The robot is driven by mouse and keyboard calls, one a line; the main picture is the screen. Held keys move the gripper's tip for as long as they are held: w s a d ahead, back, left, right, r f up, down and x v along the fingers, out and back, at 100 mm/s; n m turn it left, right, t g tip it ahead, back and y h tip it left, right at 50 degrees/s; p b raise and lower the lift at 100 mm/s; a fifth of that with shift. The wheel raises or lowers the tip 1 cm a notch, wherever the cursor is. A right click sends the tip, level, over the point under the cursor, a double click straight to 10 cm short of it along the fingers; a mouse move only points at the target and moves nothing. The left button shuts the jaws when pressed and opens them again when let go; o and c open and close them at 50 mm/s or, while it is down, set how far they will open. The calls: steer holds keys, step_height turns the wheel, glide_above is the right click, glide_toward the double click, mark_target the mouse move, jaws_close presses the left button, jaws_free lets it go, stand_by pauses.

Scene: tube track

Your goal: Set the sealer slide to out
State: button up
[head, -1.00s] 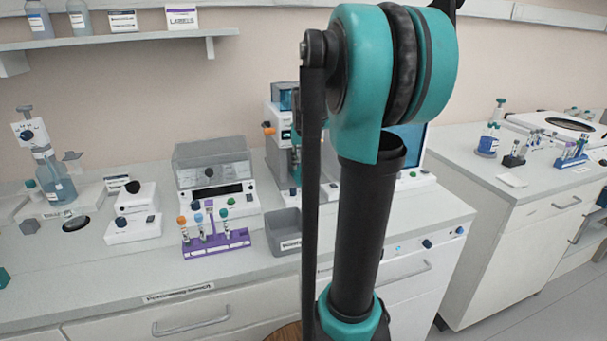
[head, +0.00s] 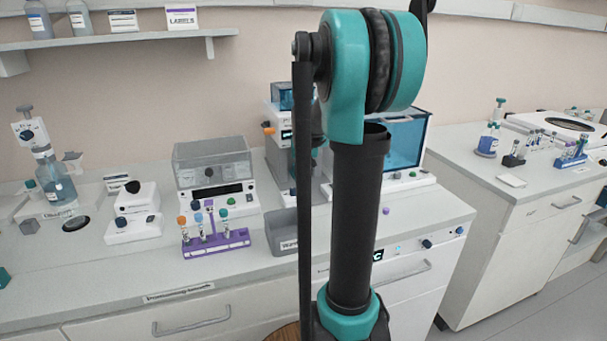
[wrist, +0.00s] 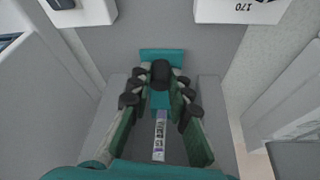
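The sealer (head: 277,150) is a white machine with an orange knob on its left side. It stands at the back of the bench, partly hidden by my arm. In the wrist view, a teal piece with a black knob (wrist: 161,72), apparently the slide, lies in a grey channel below a white housing marked 170. A narrow printed strip (wrist: 159,137) runs nearer along the channel. My gripper (wrist: 161,82) reaches over the slide with a finger on each side of the knob. Whether the fingers touch the knob is unclear. My gripper is hidden in the head view.
A grey bin (head: 283,235) and a purple tube rack (head: 217,243) stand in front of the sealer. A clear-lidded machine (head: 213,165) stands to its left, and a blue-windowed box (head: 402,145) to its right. Pale walls flank my gripper in the wrist view.

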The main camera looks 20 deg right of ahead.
jaws_close()
steer(key=shift+s, duration=5.9)
steer(key=o, duration=0.7)
jaws_free()
steer(key=shift+s, duration=0.1)
steer(key=v, duration=0.8)
